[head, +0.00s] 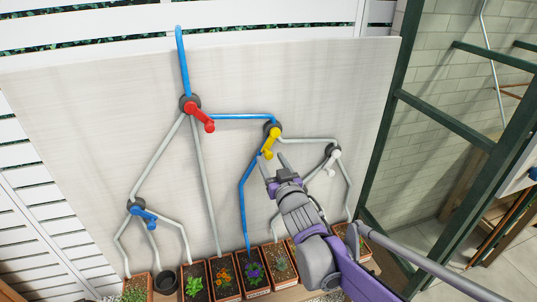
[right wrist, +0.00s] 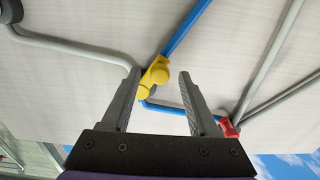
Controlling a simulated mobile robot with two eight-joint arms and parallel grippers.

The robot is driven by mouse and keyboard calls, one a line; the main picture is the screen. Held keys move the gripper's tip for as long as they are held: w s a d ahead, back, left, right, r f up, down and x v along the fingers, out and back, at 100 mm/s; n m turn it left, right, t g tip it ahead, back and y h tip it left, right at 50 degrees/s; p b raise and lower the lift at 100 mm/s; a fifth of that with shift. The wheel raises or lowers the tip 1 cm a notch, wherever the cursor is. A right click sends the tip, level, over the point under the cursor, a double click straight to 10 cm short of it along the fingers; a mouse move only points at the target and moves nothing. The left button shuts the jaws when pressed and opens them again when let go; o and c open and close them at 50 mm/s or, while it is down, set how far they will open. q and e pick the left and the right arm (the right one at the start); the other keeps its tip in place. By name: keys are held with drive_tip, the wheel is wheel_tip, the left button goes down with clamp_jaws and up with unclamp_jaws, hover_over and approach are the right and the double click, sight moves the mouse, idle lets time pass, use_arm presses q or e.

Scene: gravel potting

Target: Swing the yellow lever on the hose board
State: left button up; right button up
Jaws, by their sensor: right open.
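The yellow lever (head: 270,142) is mounted on a dark round hub on the pale hose board (head: 100,110), right of its middle. It slants down and a little left from its pivot. My right gripper (head: 271,163) is open just below the lever's lower end in the head view. In the right wrist view the yellow lever (right wrist: 153,77) shows between and beyond the two open fingers (right wrist: 157,97). I cannot tell whether a finger touches it. My left gripper is out of view.
A red lever (head: 199,116), a blue lever (head: 143,214) and a white lever (head: 331,162) sit on other hubs, joined by grey and blue pipes. Potted plants (head: 253,277) and a dark empty-looking pot (head: 166,283) line the bottom. A green frame (head: 392,130) stands right.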

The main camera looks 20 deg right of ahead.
sight(270, 157)
drive_tip(key=shift+w, duration=1.5)
clamp_jaws()
drive_tip(key=shift+r, duration=0.1)
